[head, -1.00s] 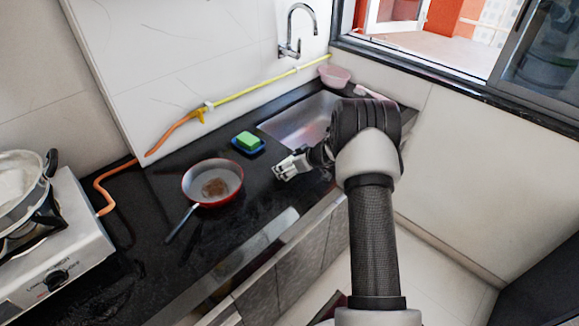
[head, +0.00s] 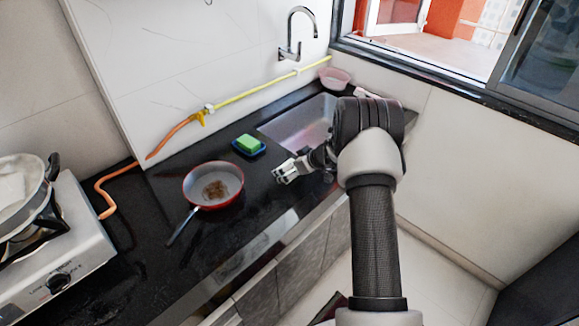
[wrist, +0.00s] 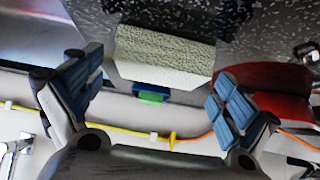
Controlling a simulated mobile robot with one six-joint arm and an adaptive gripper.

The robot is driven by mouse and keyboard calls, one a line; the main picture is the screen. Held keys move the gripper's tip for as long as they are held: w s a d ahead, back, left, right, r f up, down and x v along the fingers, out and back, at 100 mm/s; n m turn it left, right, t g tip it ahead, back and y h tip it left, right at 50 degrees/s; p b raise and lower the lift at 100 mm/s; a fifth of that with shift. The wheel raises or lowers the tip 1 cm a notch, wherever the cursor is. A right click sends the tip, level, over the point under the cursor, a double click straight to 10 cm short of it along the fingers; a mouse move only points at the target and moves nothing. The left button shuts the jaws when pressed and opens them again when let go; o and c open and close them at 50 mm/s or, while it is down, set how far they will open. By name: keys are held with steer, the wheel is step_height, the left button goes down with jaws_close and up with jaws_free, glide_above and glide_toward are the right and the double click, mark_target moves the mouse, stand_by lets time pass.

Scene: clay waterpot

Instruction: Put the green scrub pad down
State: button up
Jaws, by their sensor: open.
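A bright green block sits on a blue dish (head: 262,151) on the dark counter, left of the sink; it also shows small and far off in the wrist view (wrist: 151,98). A pale, slightly greenish, rough-textured pad (wrist: 165,55) lies between my finger pads in the wrist view, against the dark counter. It looks like the scrub pad, though its green is faint. I cannot tell whether it touches the counter. My gripper (head: 279,175) is open, low over the counter in front of the sink, right of the pan. The pad is not clear in the head view.
A red-rimmed pan (head: 213,186) with a brown stain stands left of my gripper. The stove (head: 62,240) with a pot is at far left. The metal sink (head: 300,122) lies behind my gripper; a pink bowl (head: 334,77) stands at the back. A yellow-orange hose runs along the wall.

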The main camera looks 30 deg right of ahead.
steer(key=p+v, duration=0.1)
steer(key=v, duration=1)
steer(key=s+a+r+g+y, duration=0.1)
steer(key=s+a+r+g, duration=0.1)
steer(key=s+a+r, duration=0.65)
steer(key=s+a+r+g, duration=0.1)
steer(key=s+a+r, duration=0.4)
steer(key=a+r, duration=0.65)
steer(key=s+a+r+m+h, duration=0.2)
steer(key=s+m+h, duration=0.2)
steer(key=s, duration=1.8)
steer(key=shift+s+r+g, duration=0.25)
steer(key=shift+s+g, duration=0.1)
steer(key=shift+g, duration=0.05)
steer(key=shift+o, duration=0.5)
steer(key=shift+a, duration=0.15)
